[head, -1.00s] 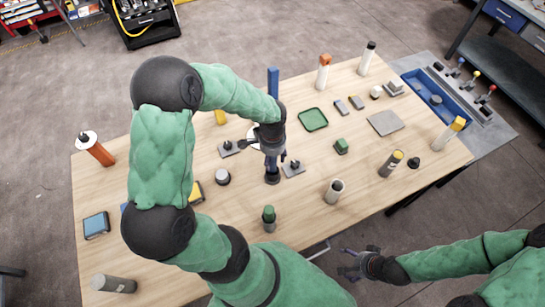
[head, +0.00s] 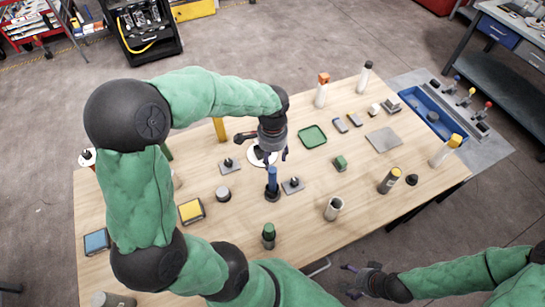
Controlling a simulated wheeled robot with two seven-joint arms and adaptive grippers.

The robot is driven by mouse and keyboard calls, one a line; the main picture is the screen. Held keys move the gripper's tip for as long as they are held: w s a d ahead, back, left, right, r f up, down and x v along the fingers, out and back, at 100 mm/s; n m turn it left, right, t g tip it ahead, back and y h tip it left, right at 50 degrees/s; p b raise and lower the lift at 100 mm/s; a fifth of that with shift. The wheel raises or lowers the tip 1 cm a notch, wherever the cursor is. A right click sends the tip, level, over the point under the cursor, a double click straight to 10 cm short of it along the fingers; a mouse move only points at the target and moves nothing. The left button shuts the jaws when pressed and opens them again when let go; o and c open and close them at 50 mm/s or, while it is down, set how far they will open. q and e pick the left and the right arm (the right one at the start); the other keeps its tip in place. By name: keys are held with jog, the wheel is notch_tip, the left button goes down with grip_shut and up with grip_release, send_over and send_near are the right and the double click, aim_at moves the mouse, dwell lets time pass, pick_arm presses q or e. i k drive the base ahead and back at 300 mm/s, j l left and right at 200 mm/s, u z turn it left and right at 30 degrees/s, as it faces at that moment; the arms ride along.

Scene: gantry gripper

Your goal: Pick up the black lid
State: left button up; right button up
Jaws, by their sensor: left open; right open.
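A small black round piece (head: 412,180), which looks like the black lid, lies at the right of the table beside a grey cylinder (head: 388,181) with a yellow top. My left gripper (head: 268,157) is open above the table's middle, well left of that piece. It is over a white disc (head: 253,160) with something dark on it and just behind a blue post (head: 272,179) in a black base. It hides part of the disc. My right gripper (head: 352,281) is open and empty, off the table's front edge.
A green tray (head: 312,136) and a grey plate (head: 384,139) lie behind. My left arm hides part of the table's left side.

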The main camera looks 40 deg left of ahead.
aim_at(411, 179)
jog(key=k+l, duration=0.75)
jog(key=l, duration=0.2)
